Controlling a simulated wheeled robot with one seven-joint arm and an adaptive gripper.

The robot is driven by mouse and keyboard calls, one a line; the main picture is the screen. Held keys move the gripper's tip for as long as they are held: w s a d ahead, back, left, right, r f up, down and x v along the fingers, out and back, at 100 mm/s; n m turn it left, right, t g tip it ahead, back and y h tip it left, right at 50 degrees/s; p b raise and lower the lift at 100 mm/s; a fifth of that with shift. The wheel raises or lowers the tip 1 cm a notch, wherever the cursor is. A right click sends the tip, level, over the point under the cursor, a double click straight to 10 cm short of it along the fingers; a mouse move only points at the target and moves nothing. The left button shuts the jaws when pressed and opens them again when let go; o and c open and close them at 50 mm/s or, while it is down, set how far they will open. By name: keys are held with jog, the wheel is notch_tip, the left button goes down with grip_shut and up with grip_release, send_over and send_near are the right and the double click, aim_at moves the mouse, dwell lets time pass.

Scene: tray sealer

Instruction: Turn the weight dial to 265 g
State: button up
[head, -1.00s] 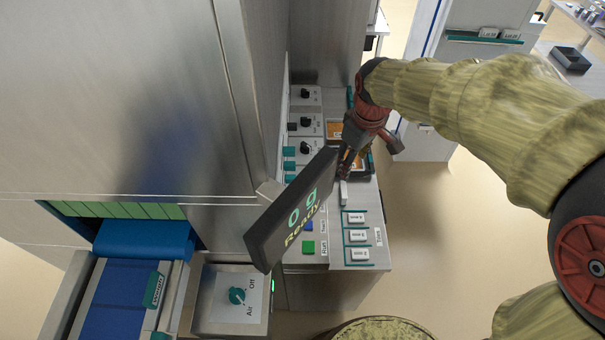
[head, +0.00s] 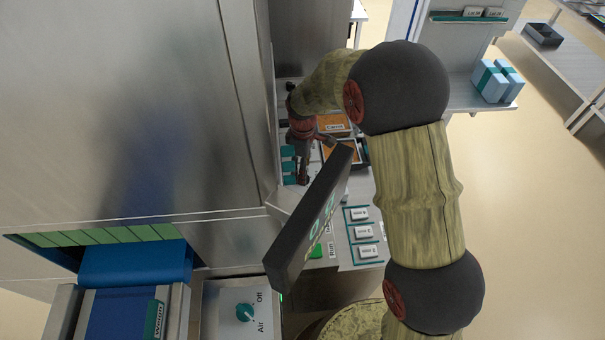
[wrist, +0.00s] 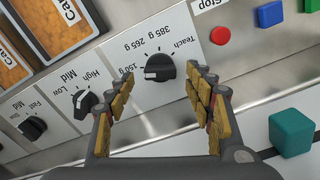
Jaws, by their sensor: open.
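The weight dial (wrist: 158,68) is a black knob on a light panel, with 150 g, 265 g, 385 g and Teach printed around it. Its white mark is on the left side, toward the 150 g label; the exact setting is hard to tell. My gripper (wrist: 163,80) is open, with one finger on each side of the dial in the wrist view. I cannot tell whether the fingers touch it. In the head view my gripper (head: 303,178) is over the control panel, behind the tilted display (head: 310,222), and the weight dial is not visible there.
Two neighbouring black dials, a Low-Mid-High dial (wrist: 84,104) and another dial (wrist: 32,127), sit left of the weight dial. A red Stop button (wrist: 220,35) and a blue button (wrist: 270,14) are to its right. A teal block (wrist: 291,132) stands near my right finger.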

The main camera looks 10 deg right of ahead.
jog(key=shift+f, duration=1)
jog(key=shift+c, duration=1.3)
jog(key=c, duration=0.9)
